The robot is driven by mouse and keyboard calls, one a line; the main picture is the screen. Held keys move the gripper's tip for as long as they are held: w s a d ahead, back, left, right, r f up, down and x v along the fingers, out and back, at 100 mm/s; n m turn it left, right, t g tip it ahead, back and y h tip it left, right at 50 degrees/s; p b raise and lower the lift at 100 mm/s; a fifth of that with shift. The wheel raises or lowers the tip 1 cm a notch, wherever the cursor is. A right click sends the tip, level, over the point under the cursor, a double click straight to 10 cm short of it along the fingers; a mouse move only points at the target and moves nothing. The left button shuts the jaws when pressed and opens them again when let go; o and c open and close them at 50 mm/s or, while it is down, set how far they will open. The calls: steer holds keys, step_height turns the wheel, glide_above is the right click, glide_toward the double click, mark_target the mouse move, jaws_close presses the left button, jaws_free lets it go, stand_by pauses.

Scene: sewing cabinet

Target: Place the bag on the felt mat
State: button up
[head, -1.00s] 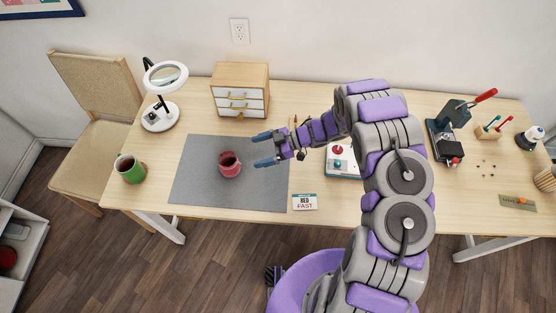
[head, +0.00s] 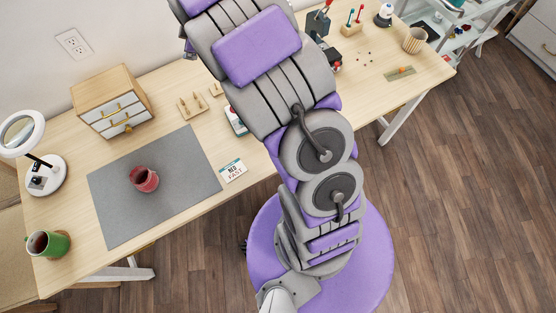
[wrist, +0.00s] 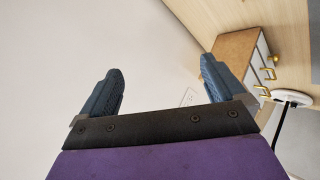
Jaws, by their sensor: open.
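The grey felt mat (head: 115,209) lies flat on the left part of the table. A dark red mug (head: 146,180) stands on it. I can make out no bag in either view. My gripper (wrist: 160,75) shows in the wrist view with its two blue fingers wide apart and nothing between them. Pale wall fills most of the space beyond the fingers. In the head view my arm rises out of the top edge, and the gripper cannot be made out there.
A drawer box (head: 113,101) stands behind the mat, with a ring lamp (head: 40,180) and a green mug (head: 48,243) to the left. A small printed card (head: 233,170) lies right of the mat. A wooden peg stand (head: 191,106) stands behind. My arm hides the table's middle.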

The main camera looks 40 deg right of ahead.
steer(key=s+d+r+m+g+h, duration=0.25)
steer(key=s+d+r+m, duration=0.2)
steer(key=s, duration=0.35)
steer(key=s+d+r+m+g+h, duration=0.1)
steer(key=s+d+r+m+h, duration=0.3)
steer(key=s, duration=0.5)
steer(key=s+a+g+y, duration=0.2)
steer(key=s+a, duration=0.2)
steer(key=s, duration=0.7)
steer(key=s+a+m+g+y, duration=0.1)
steer(key=s+a+g, duration=0.2)
steer(key=s, duration=0.9)
steer(key=s+a+m+g+y, duration=0.1)
steer(key=s+a, duration=0.4)
steer(key=s, duration=0.6)
steer(key=shift+s+a+r+g+y, duration=0.2)
steer(key=shift+r+g+y, duration=0.25)
steer(key=shift+g+y, duration=0.45)
steer(key=shift+w, duration=0.1)
